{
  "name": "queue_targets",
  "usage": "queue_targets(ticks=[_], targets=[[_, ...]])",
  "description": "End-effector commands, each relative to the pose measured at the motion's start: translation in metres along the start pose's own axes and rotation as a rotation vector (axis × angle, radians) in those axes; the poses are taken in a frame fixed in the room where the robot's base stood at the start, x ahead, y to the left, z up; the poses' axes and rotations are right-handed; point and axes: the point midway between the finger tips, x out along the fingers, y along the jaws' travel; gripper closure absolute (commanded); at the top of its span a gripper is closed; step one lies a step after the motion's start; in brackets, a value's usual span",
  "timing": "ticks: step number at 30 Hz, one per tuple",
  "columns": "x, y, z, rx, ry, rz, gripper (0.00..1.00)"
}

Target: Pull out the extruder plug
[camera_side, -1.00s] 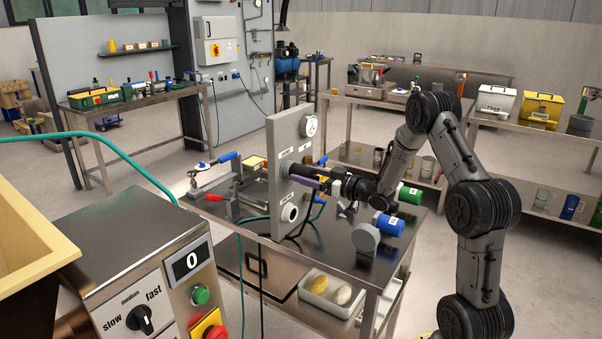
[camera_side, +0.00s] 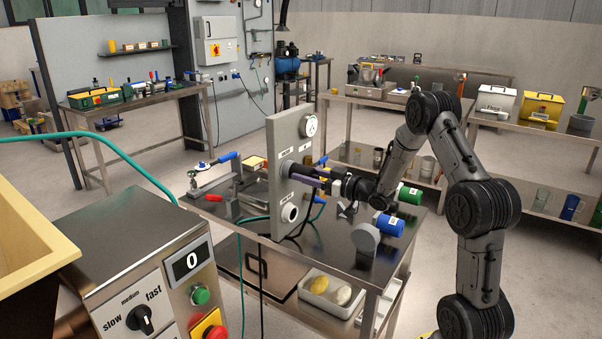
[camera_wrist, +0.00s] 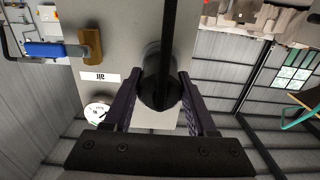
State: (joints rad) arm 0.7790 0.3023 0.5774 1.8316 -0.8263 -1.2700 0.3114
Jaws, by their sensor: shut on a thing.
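The extruder plug shows in the wrist view as a dark round body (camera_wrist: 158,92) between my two purple fingers. My gripper (camera_side: 318,180) is shut on it, with one finger on each side, right at the front of the grey upright panel (camera_side: 282,145). The panel carries a round gauge (camera_side: 308,125), which also shows in the wrist view (camera_wrist: 97,111). In the side view my fingers and the panel hide most of the plug. I cannot tell how deep it sits in the panel.
The panel stands on a steel table. A lower round port (camera_side: 290,213) is below my gripper.

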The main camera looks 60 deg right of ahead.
Motion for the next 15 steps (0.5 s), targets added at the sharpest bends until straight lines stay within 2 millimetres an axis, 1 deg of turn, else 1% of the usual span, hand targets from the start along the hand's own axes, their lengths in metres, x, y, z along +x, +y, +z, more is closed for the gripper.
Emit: queue_targets(ticks=[15], targets=[[-0.006, 0.0004, -0.0001, 0.0, 0.0, 0.001, 1.0]])
